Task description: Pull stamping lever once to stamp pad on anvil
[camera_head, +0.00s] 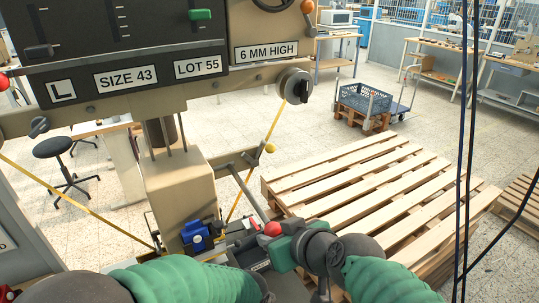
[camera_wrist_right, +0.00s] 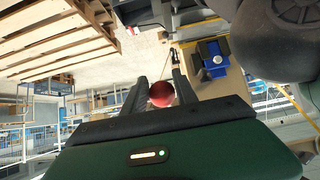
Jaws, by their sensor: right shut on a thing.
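The stamping lever's red ball knob (camera_head: 272,229) shows low in the middle of the head view, at the tip of my right gripper (camera_head: 268,236). In the right wrist view the red knob (camera_wrist_right: 161,94) sits between the two dark fingers of my right gripper (camera_wrist_right: 158,90), which is shut on it. The stamping machine's beige column (camera_head: 182,197) stands just left of the knob. My left arm's green sleeve crosses the bottom left of the head view; its gripper is out of frame. I cannot make out the pad or the anvil.
A blue knobbed part (camera_head: 196,236) sits at the column's foot. Labelled dark panels (camera_head: 130,55) hang above. A wooden pallet (camera_head: 380,190) lies on the floor to the right. Dark cables (camera_head: 466,150) hang at the right. A blue crate (camera_head: 364,98) stands farther back.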

